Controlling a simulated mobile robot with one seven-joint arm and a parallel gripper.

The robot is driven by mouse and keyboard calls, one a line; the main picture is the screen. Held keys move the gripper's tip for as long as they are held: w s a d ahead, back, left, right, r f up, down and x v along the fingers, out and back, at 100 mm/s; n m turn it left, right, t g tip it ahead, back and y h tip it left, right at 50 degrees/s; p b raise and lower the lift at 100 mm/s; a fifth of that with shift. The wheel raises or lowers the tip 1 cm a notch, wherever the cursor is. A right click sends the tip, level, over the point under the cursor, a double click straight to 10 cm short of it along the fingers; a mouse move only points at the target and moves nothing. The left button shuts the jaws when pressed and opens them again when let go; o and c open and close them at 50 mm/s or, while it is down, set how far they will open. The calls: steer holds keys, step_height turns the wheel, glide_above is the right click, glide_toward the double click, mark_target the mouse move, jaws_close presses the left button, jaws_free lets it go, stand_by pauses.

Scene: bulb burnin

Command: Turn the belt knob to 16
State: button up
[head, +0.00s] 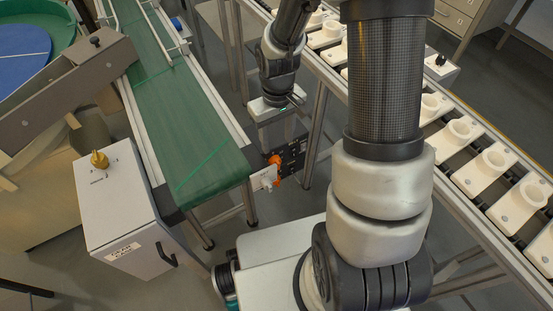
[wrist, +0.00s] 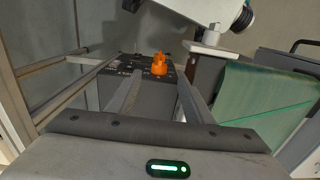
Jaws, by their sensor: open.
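An orange knob (head: 275,166) sits on a black panel (head: 292,156) near the end of the green belt. The knob also shows in the wrist view (wrist: 160,66), on the panel (wrist: 128,70) with small pale markings too small to read. My gripper (wrist: 158,92) is open and empty. Its fingers point toward the panel, and the knob appears beyond them, apart from them. In the head view my gripper (head: 281,120) is above the panel. A brass knob (head: 99,158) stands on a white cabinet at left. No label names the belt knob legibly.
The green belt (head: 165,100) runs beside the white cabinet (head: 115,205). At right, a slanted line (head: 490,160) carries several white sockets. Black knobs show on the brown bar (head: 95,41) and right-hand box (head: 440,60). Metal legs stand near my gripper.

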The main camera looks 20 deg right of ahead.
mark_target(277, 161)
step_height(277, 161, down, 10)
steer(key=b, duration=0.2)
steer(key=shift+f+b, duration=0.2)
steer(key=shift+b, duration=0.15)
steer(key=shift+r, duration=0.1)
steer(key=c, duration=1)
